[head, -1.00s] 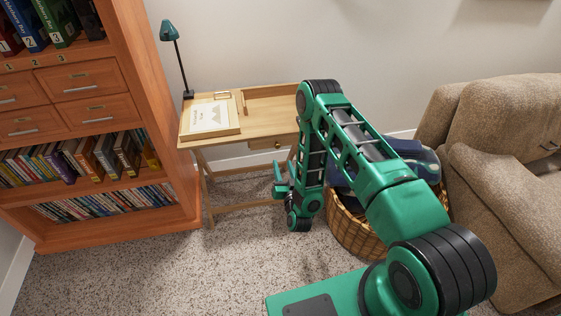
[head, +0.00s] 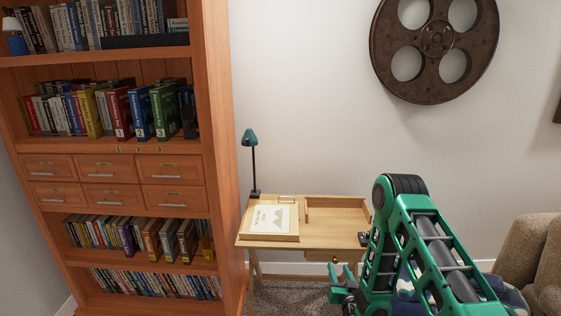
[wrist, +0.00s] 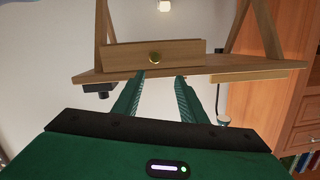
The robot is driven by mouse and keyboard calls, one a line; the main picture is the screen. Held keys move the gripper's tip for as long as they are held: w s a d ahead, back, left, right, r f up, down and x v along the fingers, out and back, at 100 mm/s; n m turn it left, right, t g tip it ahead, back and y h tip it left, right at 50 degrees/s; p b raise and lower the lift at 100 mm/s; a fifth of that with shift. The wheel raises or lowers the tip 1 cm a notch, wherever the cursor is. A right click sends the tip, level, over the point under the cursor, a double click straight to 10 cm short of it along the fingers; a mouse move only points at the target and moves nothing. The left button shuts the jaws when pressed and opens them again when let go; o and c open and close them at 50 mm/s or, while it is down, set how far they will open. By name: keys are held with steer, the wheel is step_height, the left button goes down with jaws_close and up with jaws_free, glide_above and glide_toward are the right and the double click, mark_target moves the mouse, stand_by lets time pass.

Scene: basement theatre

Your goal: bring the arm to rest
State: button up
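My green arm hangs folded at the lower right of the head view, with my gripper (head: 342,278) in front of the small wooden desk (head: 330,236). In the wrist view, which is upside down, the two fingers of my gripper (wrist: 160,82) stand apart with nothing between them. I cannot tell the exact gap between the fingertips and the desk. The lower part of the arm is cut off by the frame.
A tall wooden bookcase (head: 226,150) stands left of the desk. On the desk are a teal lamp (head: 250,140) and a framed certificate-like sheet (head: 272,219). A beige sofa (head: 535,255) is at right. A film reel (head: 436,40) hangs on the wall.

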steer(key=w+d+r+n+g, duration=0.2)
steer(key=d+r+g, duration=0.2)
steer(key=d+r, duration=0.5)
steer(key=s+d+r+m+g+h, duration=0.1)
steer(key=s+d+r+g, duration=0.25)
steer(key=s+r, duration=0.35)
steer(key=s+d+r+m+g+h, duration=0.1)
steer(key=s+d+r+g, duration=0.1)
steer(key=s+d+r, duration=0.4)
steer(key=s+r+m+g, duration=0.1)
steer(key=s+r+g, duration=0.1)
steer(key=s, duration=1)
steer(key=s+r+m+g+y, duration=0.1)
steer(key=s+r, duration=0.4)
steer(key=s, duration=0.7)
steer(key=s+r+m+g, duration=0.2)
steer(key=s+r+g, duration=0.1)
steer(key=s, duration=0.9)
steer(key=shift+a+r+g+y, duration=0.25)
steer(key=shift+r+g+y, duration=0.05)
steer(key=shift+r+g, duration=0.15)
steer(key=shift+s, duration=0.15)
